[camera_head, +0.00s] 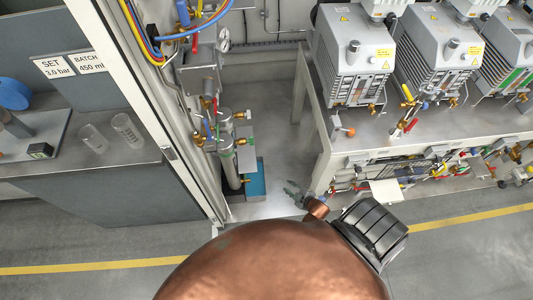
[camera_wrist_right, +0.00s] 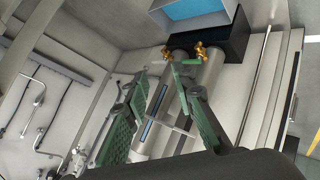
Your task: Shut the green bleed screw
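A small green part (camera_head: 249,141), which may be the green bleed screw, shows beside the brass fittings of two grey upright cylinders (camera_head: 228,165) in the head view. My right gripper (camera_head: 292,190) is to the right of and in front of the cylinders, apart from them. In the right wrist view its two green fingers (camera_wrist_right: 160,74) are spread with nothing between them. The cylinders (camera_wrist_right: 180,100) show behind the fingers, with brass fittings (camera_wrist_right: 201,49) near their ends. My left gripper is out of view.
A bench (camera_head: 335,150) with grey vacuum pumps (camera_head: 355,60) stands to the right. A counter (camera_head: 100,155) with two clear beakers (camera_head: 127,130) is at left.

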